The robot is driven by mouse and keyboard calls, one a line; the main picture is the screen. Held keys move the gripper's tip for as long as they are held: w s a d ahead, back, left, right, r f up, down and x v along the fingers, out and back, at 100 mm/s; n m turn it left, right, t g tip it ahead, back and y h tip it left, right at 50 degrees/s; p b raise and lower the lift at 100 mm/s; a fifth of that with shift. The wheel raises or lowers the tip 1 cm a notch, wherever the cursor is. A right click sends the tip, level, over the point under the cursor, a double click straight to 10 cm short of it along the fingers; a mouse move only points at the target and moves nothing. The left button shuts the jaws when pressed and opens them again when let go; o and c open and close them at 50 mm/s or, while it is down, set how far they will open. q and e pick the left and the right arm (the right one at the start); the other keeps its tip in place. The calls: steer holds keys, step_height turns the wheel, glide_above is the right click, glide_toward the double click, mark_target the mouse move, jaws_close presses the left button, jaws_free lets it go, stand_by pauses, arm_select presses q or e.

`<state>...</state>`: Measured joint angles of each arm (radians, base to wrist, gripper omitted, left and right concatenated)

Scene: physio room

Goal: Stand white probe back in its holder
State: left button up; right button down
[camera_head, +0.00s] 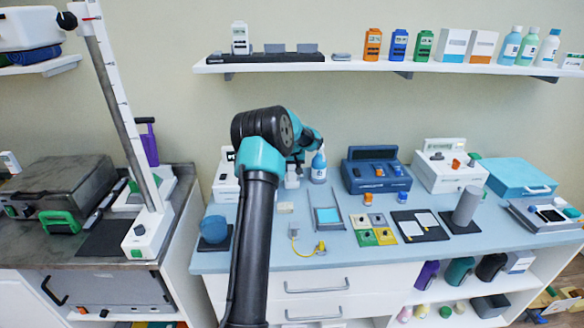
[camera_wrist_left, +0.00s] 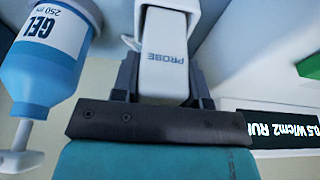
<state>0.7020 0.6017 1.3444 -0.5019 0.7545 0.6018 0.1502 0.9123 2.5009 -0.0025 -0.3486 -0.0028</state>
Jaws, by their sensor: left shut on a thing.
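The white probe (camera_wrist_left: 164,65), with PROBE printed on it, is between the fingers of my left gripper (camera_wrist_left: 164,85) in the wrist view. The gripper is shut on it. In the head view my left gripper (camera_head: 293,171) is behind the bend of my arm, left of the gel bottle (camera_head: 319,167), and a small white part of the probe (camera_head: 292,183) shows below it. I cannot make out the probe's holder; my arm covers part of that area. My right gripper is not in view.
The gel bottle (camera_wrist_left: 50,55) is close beside the gripper. A white unit (camera_head: 226,185) stands partly behind my arm, and its display (camera_wrist_left: 280,128) shows in the wrist view. A blue unit (camera_head: 375,172), coloured pads (camera_head: 364,238) and a yellow-ended cable (camera_head: 320,246) occupy the blue counter (camera_head: 430,265).

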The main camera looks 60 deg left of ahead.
arm_select(q)
steer(key=shift+f, duration=0.45)
stand_by(0.7)
steer(key=o, duration=1.1)
steer(key=shift+o, duration=0.3)
steer(key=o, duration=0.4)
steer(key=shift+r, duration=0.15)
steer(key=shift+r, duration=3.35)
